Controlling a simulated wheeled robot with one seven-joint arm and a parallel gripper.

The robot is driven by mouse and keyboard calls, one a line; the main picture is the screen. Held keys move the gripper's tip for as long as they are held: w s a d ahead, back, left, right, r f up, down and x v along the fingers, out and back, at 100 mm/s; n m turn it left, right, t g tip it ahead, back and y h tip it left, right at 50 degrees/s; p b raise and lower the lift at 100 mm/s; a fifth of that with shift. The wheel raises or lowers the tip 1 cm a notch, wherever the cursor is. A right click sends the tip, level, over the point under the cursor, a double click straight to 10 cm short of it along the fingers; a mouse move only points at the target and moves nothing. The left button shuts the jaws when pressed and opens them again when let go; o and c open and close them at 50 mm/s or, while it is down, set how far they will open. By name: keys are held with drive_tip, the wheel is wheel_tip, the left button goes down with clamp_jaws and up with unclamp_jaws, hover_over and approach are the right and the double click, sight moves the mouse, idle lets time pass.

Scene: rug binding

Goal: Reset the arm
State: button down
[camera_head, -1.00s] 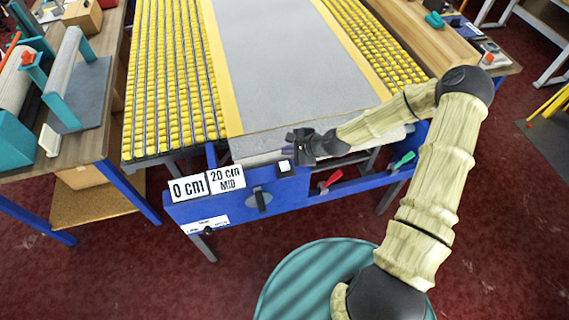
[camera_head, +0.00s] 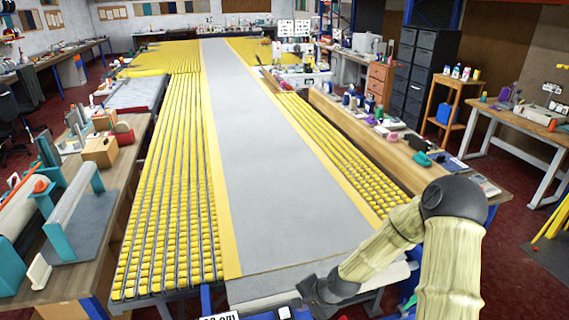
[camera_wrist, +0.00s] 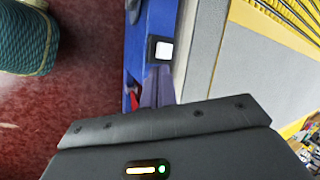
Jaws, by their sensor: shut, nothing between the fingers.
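My gripper (camera_head: 268,302) is low in the head view, at the near end of the long grey runner (camera_head: 265,140). My arm reaches in from the right, and the wrist is dark and blocky. In the wrist view my gripper's slim grey-purple fingers (camera_wrist: 158,88) are together with nothing between them. They are over or beside the blue front rail (camera_wrist: 152,22), close to a white square button in a black housing (camera_wrist: 163,50). Whether the fingers touch the rail I cannot tell. A red handle (camera_wrist: 133,100) is partly hidden behind them.
Yellow roller beds (camera_head: 170,180) flank the runner. A wooden bench with a teal-ended roller stand (camera_head: 75,215) is at left. A wooden ledge (camera_head: 385,150) with small tools runs along the right, near my elbow.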

drive_tip(key=s+d+r+n+h, duration=0.2)
drive_tip(key=s+d+r+n, duration=0.3)
drive_tip(key=s+r, duration=0.2)
drive_tip(key=s+d+r+n+h, duration=0.3)
drive_tip(key=s+d+r+n, duration=0.2)
drive_tip(key=r, duration=0.6)
drive_tip(key=shift+s+d, duration=0.15)
drive_tip(key=shift+s, duration=0.75)
drive_tip(key=shift+w, duration=0.1)
